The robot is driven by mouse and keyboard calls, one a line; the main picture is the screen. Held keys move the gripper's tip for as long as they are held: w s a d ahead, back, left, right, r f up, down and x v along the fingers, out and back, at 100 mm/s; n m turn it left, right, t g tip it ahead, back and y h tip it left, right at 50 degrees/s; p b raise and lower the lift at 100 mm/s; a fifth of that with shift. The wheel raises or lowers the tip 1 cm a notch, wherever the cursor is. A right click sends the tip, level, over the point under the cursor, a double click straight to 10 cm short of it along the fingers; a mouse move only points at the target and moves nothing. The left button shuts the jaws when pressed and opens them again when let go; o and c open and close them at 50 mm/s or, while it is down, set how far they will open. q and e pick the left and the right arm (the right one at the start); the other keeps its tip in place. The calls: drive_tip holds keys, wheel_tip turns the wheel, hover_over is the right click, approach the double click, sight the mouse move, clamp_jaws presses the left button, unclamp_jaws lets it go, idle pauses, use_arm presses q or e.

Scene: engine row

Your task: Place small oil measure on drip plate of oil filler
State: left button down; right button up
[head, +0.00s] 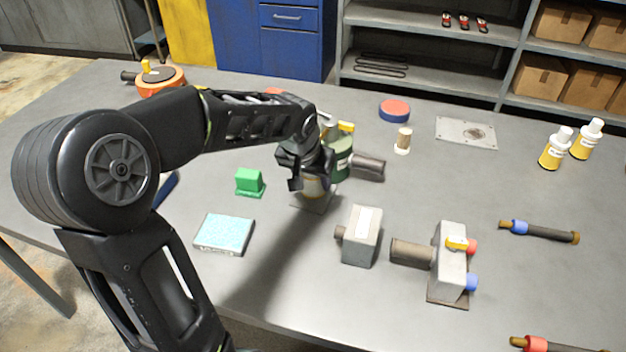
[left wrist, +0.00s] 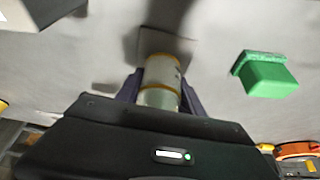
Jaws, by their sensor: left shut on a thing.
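The small oil measure (left wrist: 161,82), a pale cylinder with yellow-orange bands, is between the fingers of my left gripper (left wrist: 158,98) in the left wrist view. In the head view the left gripper (head: 312,182) points down and is shut on the measure (head: 314,188), which is mostly hidden behind it. A small grey plate (head: 318,207), seemingly the drip plate, lies just below the measure, in front of a dark green oil filler (head: 343,160) with a grey cylinder. I cannot tell whether the measure touches the plate. My right gripper is not in view.
A green block (head: 249,181) and a light-blue-topped pad (head: 224,233) lie to the left. A grey box-shaped unit (head: 362,236) and another unit with red and blue knobs (head: 450,262) stand to the right. A small beige cylinder (head: 403,141) stands behind. The table's front left is clear.

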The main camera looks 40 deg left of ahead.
use_arm(q)
drive_tip(key=c, duration=0.7)
unclamp_jaws()
drive_tip(key=shift+s+d+f, duration=0.1)
drive_tip(key=shift+s+f, duration=0.25)
drive_tip(key=shift+f, duration=0.25)
drive_tip(key=shift+r, duration=0.1)
drive_tip(key=shift+w+r+p, duration=0.1)
drive_tip(key=shift+r+p, duration=0.55)
drive_tip(key=shift+p, duration=0.2)
drive_tip(key=shift+r, duration=0.35)
drive_tip(key=v, duration=1.1)
drive_tip(key=shift+r, duration=0.25)
